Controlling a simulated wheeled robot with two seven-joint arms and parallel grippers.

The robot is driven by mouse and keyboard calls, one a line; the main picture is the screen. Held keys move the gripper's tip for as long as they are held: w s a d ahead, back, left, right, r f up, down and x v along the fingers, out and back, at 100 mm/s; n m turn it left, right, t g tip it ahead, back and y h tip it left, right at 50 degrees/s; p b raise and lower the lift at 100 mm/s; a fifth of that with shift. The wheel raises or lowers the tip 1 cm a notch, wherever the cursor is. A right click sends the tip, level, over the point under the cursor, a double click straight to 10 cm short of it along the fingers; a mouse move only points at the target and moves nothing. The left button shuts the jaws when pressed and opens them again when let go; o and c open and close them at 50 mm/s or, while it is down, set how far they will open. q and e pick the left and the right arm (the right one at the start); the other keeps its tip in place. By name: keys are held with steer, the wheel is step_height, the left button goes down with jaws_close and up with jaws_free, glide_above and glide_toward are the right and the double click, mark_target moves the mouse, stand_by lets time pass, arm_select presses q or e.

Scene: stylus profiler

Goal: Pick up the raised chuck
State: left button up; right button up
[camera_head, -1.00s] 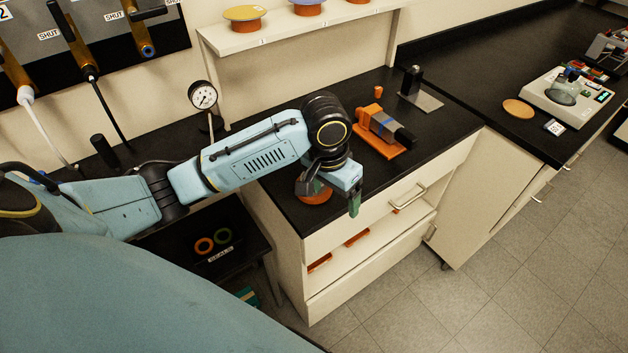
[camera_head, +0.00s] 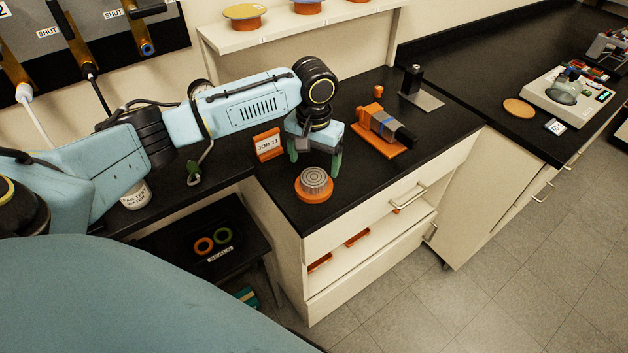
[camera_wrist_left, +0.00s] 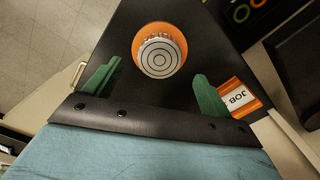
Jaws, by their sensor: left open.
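The chuck (camera_head: 315,178) is a silver, round, ribbed-sided piece standing up from an orange round base near the front left of the black bench top. In the left wrist view its ringed top (camera_wrist_left: 158,58) shows at upper centre, on the orange base. My left gripper (camera_head: 314,158) is open and empty, fingers pointing down, just behind the chuck in the head view. In the left wrist view its green fingers (camera_wrist_left: 156,74) stand wide apart, with the chuck beyond and between them. It does not appear to touch the chuck. My right gripper is not in view.
An orange-framed JOB 11 card (camera_head: 268,145) stands left of my gripper. The bench's front edge is close to the chuck.

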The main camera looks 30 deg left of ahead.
mark_target(314, 177)
arm_select(q)
step_height(314, 177, down, 5)
steer(key=shift+f, duration=0.15)
steer(key=c, duration=1.2)
